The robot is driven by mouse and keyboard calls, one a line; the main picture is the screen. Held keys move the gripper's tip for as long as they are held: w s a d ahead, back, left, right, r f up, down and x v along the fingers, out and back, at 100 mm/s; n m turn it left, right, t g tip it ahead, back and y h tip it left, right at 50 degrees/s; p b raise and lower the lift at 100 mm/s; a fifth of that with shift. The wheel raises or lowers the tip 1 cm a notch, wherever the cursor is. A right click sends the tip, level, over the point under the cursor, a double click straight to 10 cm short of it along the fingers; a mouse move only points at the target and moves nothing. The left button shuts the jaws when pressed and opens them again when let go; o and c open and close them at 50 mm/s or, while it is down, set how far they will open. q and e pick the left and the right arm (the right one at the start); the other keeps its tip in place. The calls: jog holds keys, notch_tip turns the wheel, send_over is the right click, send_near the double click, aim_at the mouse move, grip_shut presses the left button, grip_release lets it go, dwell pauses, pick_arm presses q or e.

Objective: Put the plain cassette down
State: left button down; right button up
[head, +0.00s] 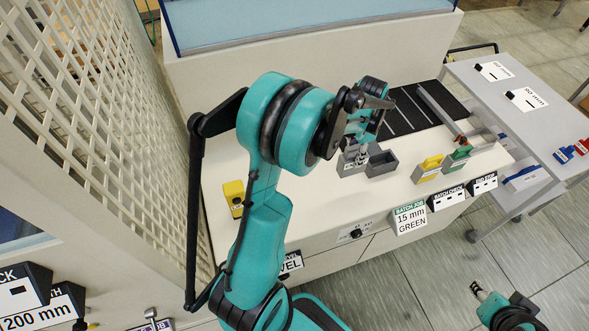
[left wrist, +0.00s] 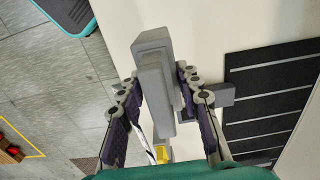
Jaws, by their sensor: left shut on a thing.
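My left gripper (head: 363,150) reaches down over the white counter. In the left wrist view its fingers (left wrist: 163,95) are shut on a plain grey cassette (left wrist: 155,90), a long grey block between the pads. A wider grey piece (left wrist: 150,42) shows past its far end; I cannot tell whether they touch. In the head view, a grey block (head: 348,163) sits at the fingertips, partly hidden by them, beside a grey open-topped box (head: 381,163). Whether the held cassette touches the surface is unclear. My right gripper (head: 479,290) is partly seen at the lower right; its jaw opening is unclear.
A black striped mat (head: 408,112) lies behind the gripper. Yellow (head: 428,169) and green (head: 457,157) cassettes stand to the right, near label signs (head: 409,217) on the front edge. A yellow block (head: 233,194) is at the left. Bare counter lies between.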

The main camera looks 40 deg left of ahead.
pick_arm(q)
jog(key=s+a+f+b, duration=0.1)
jog(key=s+a+f, duration=0.1)
jog(key=a+f, duration=0.1)
jog(key=s+a+f+b, duration=0.1)
jog(key=s+a+f, duration=0.1)
jog(key=a+f, duration=0.1)
jog(key=s+a+f+b, duration=0.1)
jog(key=s+a+f, duration=0.1)
jog(key=a+f, duration=0.1)
jog(key=shift+s+f+b, duration=0.3)
jog(key=shift+f+b, duration=0.1)
jog(key=shift+f, duration=0.25)
jog(key=shift+a+f, duration=0.1)
jog(key=shift+f, duration=0.2)
jog(key=shift+f, duration=0.15)
jog(key=c, duration=1.1)
grip_release()
jog(key=shift+o, duration=0.2)
